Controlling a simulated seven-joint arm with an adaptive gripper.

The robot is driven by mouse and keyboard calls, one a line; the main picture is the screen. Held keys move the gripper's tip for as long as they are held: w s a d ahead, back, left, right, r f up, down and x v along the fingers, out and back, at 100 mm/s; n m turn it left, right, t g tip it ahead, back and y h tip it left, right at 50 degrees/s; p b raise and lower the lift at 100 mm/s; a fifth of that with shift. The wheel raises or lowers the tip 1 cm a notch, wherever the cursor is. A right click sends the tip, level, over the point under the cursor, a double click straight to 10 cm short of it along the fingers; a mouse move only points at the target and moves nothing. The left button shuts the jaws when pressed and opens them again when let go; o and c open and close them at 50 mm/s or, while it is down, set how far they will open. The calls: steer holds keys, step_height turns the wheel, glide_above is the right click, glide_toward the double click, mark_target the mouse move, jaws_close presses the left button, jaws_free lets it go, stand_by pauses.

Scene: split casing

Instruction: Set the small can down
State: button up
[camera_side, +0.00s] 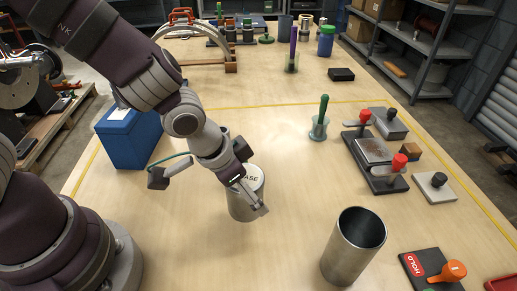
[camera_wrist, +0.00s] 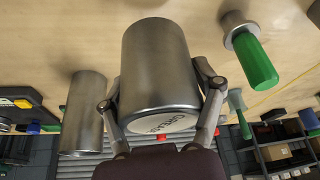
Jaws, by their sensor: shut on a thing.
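The small can (camera_side: 240,205) is a silver cylinder with a white top lettered in dark, partly hidden by my fingers in the side view. My gripper (camera_side: 248,192) is shut on it, with the fingers on either side near its lettered end. The wrist view shows the can (camera_wrist: 158,60) large between both fingers of my gripper (camera_wrist: 161,92). The can looks about upright and is at or just over the wooden table; I cannot tell whether its base touches.
An open, empty-looking metal cylinder (camera_side: 345,255) stands to the right and nearer the camera. A blue box (camera_side: 130,138) is at the left. Table around the can is bare.

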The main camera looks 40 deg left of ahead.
steer(key=w+d, duration=0.2)
steer(key=w, duration=0.2)
steer(key=w+d+f, duration=0.1)
steer(key=w+d, duration=0.1)
steer(key=w, duration=0.2)
steer(key=w+d, duration=0.3)
steer(key=w, duration=0.1)
steer(key=shift+w+f, duration=0.2)
steer(key=shift+w, duration=0.2)
steer(key=shift+f, duration=1.75)
steer(key=o, duration=1.3)
steer(key=a+v, duration=0.2)
steer(key=v, duration=0.7)
steer(key=a+f+v, duration=0.1)
steer(key=a+v, duration=0.1)
steer(key=v, duration=0.7)
steer(key=s+a+r+n+y, duration=0.1)
steer(key=s+a+n, duration=0.1)
steer(key=s+a, duration=0.4)
steer(key=s+a+r+n+t, duration=0.1)
steer(key=s+a+r+n, duration=0.1)
steer(key=s+a, duration=0.5)
steer(key=shift+s+r+y, duration=0.3)
steer(key=shift+s+y, duration=0.1)
steer(key=shift+s, duration=0.3)
